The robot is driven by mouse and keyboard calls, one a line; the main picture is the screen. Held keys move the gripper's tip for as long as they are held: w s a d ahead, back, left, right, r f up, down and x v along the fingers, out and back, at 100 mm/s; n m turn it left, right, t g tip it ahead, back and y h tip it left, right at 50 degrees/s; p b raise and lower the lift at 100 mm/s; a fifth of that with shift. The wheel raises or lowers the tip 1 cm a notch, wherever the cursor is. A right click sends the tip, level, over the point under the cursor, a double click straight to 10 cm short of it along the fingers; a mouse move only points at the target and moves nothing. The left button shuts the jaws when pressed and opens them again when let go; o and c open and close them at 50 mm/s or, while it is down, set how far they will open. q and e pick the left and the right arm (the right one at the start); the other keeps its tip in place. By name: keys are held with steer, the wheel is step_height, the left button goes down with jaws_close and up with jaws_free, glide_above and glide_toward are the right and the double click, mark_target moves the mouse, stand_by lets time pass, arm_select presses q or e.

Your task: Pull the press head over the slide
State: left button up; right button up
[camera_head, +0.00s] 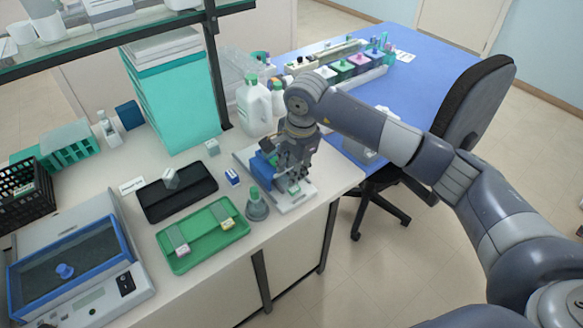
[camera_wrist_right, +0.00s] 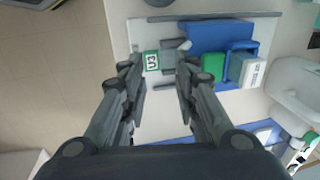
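The blue press (camera_head: 263,166) stands on a white base plate (camera_head: 297,202) at the bench's front right edge. In the right wrist view the blue press body (camera_wrist_right: 222,38) lies to the right, with a green block (camera_wrist_right: 212,67) beside it. A small slide with a green-edged label (camera_wrist_right: 151,61) lies on the plate. A grey part, perhaps the press head (camera_wrist_right: 170,56), is beside it, partly hidden by a finger. My right gripper (camera_wrist_right: 159,72) is above the plate, fingers apart and pointing down, one on each side of the slide. It also shows in the head view (camera_head: 291,172). My left gripper is not in view.
A grey-green conical bottle (camera_head: 257,208) and a green tray (camera_head: 203,236) with slides stand left of the press. A black tray (camera_head: 177,192) lies farther left. White jugs (camera_head: 254,108) stand behind. A dark chair (camera_head: 474,105) is at the right.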

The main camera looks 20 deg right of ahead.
step_height(320, 180, up, 12)
steer(key=s+p, duration=0.2)
steer(key=p, duration=0.2)
steer(key=shift+d+f+p, duration=0.15)
steer(key=shift+d+p, duration=0.2)
steer(key=shift+p, duration=0.05)
stand_by(0.5)
steer(key=shift+b, duration=0.35)
step_height(320, 180, up, 12)
steer(key=s, duration=0.2)
steer(key=shift+d, duration=0.4)
